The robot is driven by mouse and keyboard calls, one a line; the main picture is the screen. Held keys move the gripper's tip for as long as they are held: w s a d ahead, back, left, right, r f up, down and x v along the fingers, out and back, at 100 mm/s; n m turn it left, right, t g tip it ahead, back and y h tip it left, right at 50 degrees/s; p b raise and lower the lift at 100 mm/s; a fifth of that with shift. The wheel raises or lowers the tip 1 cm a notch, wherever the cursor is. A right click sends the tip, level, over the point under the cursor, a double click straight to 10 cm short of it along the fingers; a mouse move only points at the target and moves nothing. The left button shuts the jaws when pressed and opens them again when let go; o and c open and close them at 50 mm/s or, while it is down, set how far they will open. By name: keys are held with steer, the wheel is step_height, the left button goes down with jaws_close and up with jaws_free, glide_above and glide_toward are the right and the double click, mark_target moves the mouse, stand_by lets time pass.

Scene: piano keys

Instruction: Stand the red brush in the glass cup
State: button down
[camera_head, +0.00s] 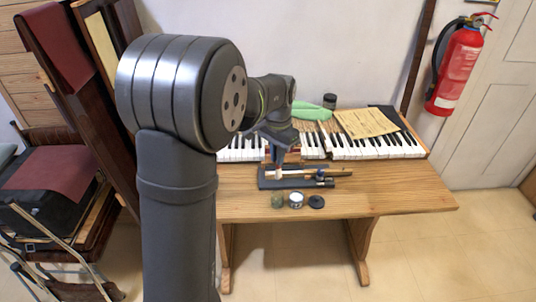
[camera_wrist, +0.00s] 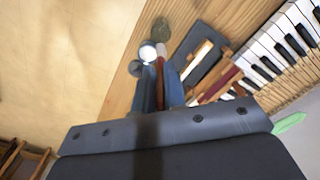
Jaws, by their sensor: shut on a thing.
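My gripper (camera_head: 277,165) is above the dark tray on the table, its fingers pointing down. In the wrist view its fingers (camera_wrist: 165,92) are shut on the red brush (camera_wrist: 160,70), whose red shaft shows between them with a pale end beyond. In the head view the brush is mostly hidden by the fingers. I cannot clearly make out the glass cup; a small bluish upright shape (camera_head: 321,174) beside the tray's tools may be it, but it is too small to tell.
The dark tray (camera_head: 268,184) holds several slender tools. A greenish lump (camera_head: 277,201), a white-topped round pot (camera_head: 296,200) and a black disc (camera_head: 316,202) lie near the table's front edge. Piano keys (camera_head: 372,147) run behind. The table's right side is clear.

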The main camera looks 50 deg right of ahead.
mark_target(276, 178)
steer(key=shift+f, duration=5.45)
steer(key=c, duration=1.4)
jaws_free()
step_height(276, 178, up, 18)
steer(key=shift+a+f, duration=0.1)
steer(key=shift+f, duration=0.15)
steer(key=shift+f, duration=0.15)
